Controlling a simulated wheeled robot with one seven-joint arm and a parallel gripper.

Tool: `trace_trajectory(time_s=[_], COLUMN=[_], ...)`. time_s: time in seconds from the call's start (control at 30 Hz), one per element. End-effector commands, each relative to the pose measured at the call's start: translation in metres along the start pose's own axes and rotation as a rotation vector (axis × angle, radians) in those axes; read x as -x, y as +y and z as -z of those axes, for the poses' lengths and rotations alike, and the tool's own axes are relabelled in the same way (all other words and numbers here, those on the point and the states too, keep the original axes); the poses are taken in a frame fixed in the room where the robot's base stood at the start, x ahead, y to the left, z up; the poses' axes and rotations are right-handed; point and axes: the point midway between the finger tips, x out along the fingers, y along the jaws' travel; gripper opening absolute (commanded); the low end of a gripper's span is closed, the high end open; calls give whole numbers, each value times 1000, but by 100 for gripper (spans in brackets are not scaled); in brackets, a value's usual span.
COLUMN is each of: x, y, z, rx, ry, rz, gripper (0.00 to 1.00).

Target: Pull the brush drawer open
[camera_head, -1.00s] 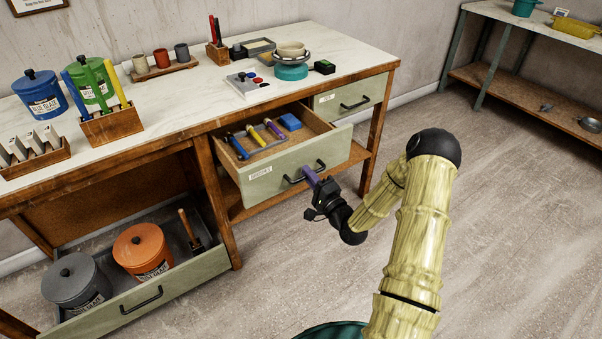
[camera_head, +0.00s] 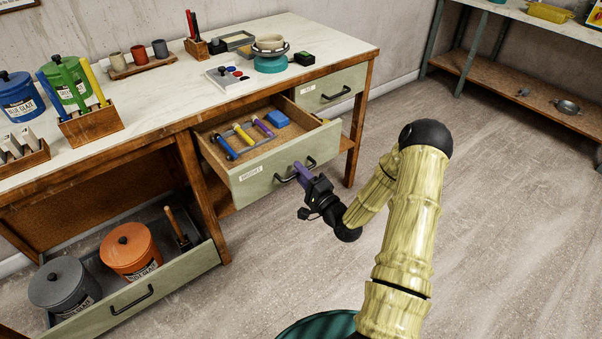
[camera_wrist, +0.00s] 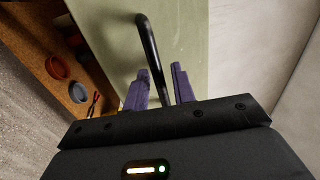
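The brush drawer (camera_head: 262,186) is a pale green drawer with a white label in the bench's upper row, seen in the head view. My gripper (camera_head: 302,174) is at this handle. In the wrist view its purple fingers (camera_wrist: 160,88) lie on either side of the bar handle (camera_wrist: 150,50), closed around it. The exact contact at the fingertips is hard to see.
A lower drawer (camera_head: 190,273) stands open at the left, holding a grey pot (camera_head: 62,284) and an orange pot (camera_head: 128,250). A shut drawer (camera_head: 322,93) is to the right of the brush drawer. The floor (camera_head: 500,230) to the right is clear. A shelf (camera_head: 530,95) stands at the far right.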

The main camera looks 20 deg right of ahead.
Motion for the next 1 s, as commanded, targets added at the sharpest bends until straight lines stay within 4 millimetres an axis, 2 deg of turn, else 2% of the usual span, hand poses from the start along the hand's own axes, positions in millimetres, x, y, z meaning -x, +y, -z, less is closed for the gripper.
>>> trace_trajectory(time_s=[0.17,0.33,1.0], x=[4,23,153], y=[0,0,0], z=[1,1,0], rx=[-1,-2,-1], ry=[1,1,3], rz=[0,-3,-2], gripper=[26,26,26])
